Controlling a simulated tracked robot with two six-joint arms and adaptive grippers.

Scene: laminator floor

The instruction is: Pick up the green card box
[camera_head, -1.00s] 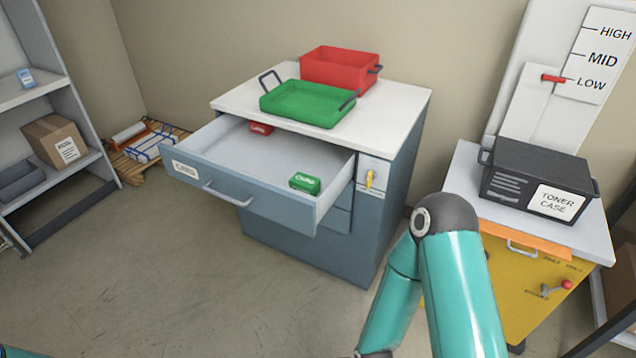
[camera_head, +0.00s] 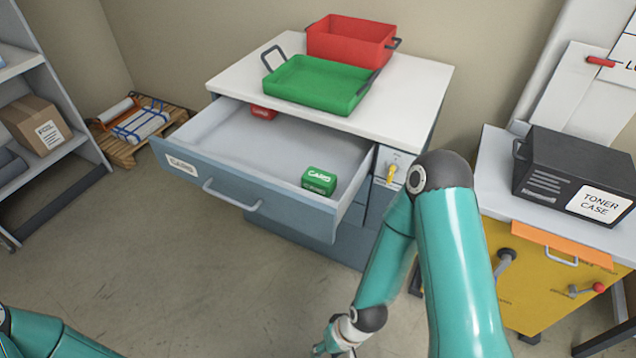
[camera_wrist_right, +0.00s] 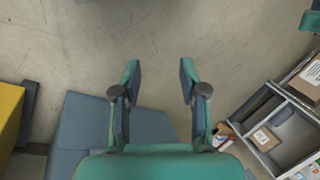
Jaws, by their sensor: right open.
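The green card box (camera_head: 319,181) sits in the front right part of the open drawer (camera_head: 240,197), with its white label facing up and front. It is not recognisable in the right wrist view. My right arm reaches down to the right of the drawer, and its wrist shows low in the head view, below the box and apart from it. In the right wrist view my right gripper (camera_wrist_right: 158,70) is open and empty above bare floor. My left arm shows only at the bottom left corner; its gripper is out of view.
A red card box (camera_head: 263,113) lies at the drawer's back. A green tray (camera_head: 318,98) and red bin (camera_head: 350,42) stand on the cabinet top (camera_head: 232,78). A toner case (camera_head: 567,172) sits on the yellow cabinet at right. The floor (camera_head: 150,240) before the drawer is clear.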

